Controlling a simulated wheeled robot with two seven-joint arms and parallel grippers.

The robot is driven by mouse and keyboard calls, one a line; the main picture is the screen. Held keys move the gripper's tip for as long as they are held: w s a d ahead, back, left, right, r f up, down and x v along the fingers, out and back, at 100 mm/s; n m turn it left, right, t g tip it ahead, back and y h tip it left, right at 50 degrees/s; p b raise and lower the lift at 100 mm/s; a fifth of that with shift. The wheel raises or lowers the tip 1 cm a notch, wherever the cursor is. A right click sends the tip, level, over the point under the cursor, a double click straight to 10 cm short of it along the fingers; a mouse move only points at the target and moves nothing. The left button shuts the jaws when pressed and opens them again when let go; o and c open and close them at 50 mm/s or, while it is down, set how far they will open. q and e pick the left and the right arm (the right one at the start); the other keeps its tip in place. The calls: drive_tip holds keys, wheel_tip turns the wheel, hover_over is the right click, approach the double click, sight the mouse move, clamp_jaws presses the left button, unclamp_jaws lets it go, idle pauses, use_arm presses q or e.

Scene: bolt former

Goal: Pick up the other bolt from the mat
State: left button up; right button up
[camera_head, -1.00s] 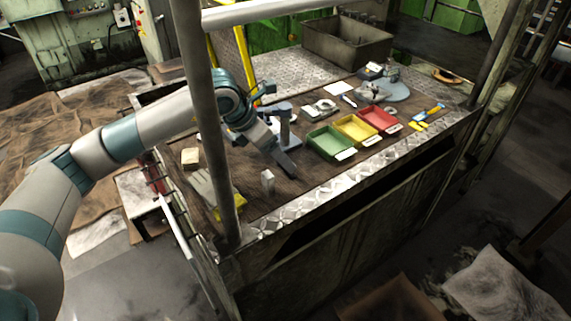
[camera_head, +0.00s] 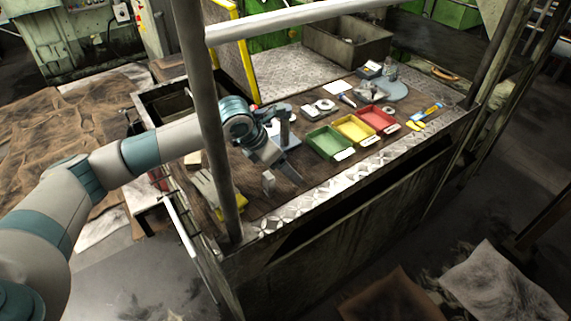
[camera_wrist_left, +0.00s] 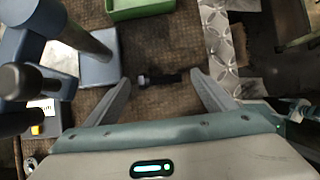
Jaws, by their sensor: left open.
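A dark bolt (camera_wrist_left: 158,79) lies on the brown woven mat (camera_wrist_left: 165,45) in the left wrist view. Its grey head is at the left and its dark shank points right. My left gripper (camera_wrist_left: 162,84) is open, with one finger on each side of the bolt and a visible gap to both. In the head view the same gripper (camera_head: 284,170) is low over the front of the bench. The bolt cannot be made out there. No second bolt can be made out clearly. My right gripper is in neither view.
A blue-grey stand (camera_wrist_left: 100,62) with a post rises close left of my gripper. Green (camera_head: 327,143), yellow (camera_head: 354,129) and red (camera_head: 377,117) trays stand to the right. A frame post (camera_head: 205,130) stands before my arm.

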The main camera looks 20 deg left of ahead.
use_arm(q)
drive_tip(key=shift+f, duration=0.1)
drive_tip(key=shift+c, duration=0.6)
drive_tip(key=c, duration=1.1)
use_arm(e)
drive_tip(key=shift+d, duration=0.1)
use_arm(q)
drive_tip(key=shift+o, duration=0.2)
drive_tip(key=shift+r, duration=0.2)
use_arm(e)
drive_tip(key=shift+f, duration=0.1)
use_arm(q)
drive_tip(key=shift+r, duration=0.25)
wheel_tip(320, 180, up, 17)
drive_tip(key=b, duration=0.6)
drive_tip(key=shift+b, duration=0.3)
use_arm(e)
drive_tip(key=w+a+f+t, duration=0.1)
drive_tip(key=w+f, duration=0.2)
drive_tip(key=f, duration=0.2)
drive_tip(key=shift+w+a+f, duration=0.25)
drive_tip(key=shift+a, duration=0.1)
